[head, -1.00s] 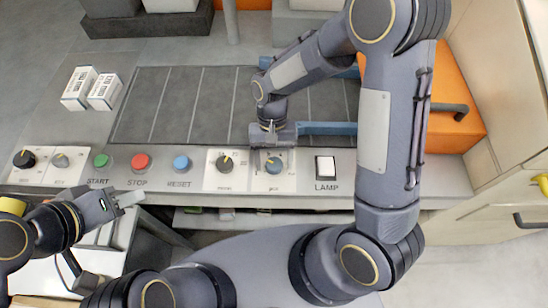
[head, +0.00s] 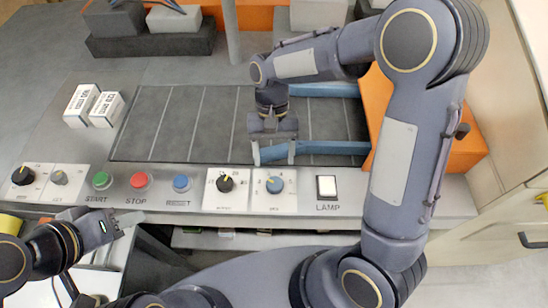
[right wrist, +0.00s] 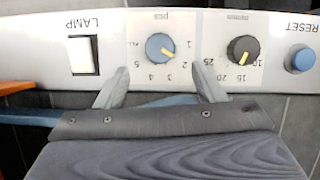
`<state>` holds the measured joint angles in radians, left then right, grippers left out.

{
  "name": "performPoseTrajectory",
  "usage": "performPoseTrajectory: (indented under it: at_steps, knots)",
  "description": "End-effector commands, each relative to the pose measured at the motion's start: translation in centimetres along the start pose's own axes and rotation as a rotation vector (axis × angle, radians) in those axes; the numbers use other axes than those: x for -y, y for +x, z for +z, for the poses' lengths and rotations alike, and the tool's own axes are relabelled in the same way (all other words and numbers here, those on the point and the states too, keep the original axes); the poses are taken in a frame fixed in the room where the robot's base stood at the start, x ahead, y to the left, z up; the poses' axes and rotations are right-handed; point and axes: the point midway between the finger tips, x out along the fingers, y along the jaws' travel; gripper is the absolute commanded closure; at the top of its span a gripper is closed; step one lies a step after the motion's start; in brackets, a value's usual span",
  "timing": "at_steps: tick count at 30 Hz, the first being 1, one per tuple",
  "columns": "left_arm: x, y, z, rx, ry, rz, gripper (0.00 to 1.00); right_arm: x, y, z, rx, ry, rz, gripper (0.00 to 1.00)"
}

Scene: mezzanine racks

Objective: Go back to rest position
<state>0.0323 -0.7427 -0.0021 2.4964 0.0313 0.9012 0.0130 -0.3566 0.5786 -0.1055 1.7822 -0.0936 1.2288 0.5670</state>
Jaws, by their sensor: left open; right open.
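My right gripper (head: 272,155) hangs over the front of the dark slatted belt, just behind the control panel (head: 300,200). In the right wrist view its two fingers (right wrist: 160,95) are apart with nothing between them. The blue pick dial (head: 275,185) lies just in front of it and also shows in the right wrist view (right wrist: 160,47), clear of the fingers. My left gripper (head: 118,222) is at the lower left, in front of the panel below the START and STOP buttons. It is open and no object shows in it.
The panel carries a black dial (head: 226,183), a blue reset button (head: 181,184), a red stop button (head: 140,181), a green start button (head: 101,181) and a lamp switch (head: 327,186). Two small white boxes (head: 94,106) stand left of the belt (head: 170,120). An orange block (head: 465,150) stands right.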

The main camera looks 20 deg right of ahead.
Motion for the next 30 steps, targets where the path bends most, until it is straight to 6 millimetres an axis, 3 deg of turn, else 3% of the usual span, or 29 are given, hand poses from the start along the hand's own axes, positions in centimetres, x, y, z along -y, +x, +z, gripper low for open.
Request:
performPoseTrajectory:
  at_steps: [12,17,24,30]
  knots:
    - [0.0,0.0,0.0,0.000,0.000,0.000,0.59,-0.1,0.0,0.0,-0.002,0.000,-0.003,0.38]
    - [0.0,0.0,0.0,0.000,0.000,0.000,0.59,-1.6,-1.8,1.1,-0.048,-0.010,-0.068,0.38]
    - [0.0,0.0,0.0,0.000,0.000,0.000,0.59,-6.8,-5.8,5.8,-0.263,-0.060,-0.270,0.38]
    - [0.0,0.0,0.0,0.000,0.000,0.000,0.59,-10.4,-6.6,10.4,-0.501,-0.097,-0.378,0.38]
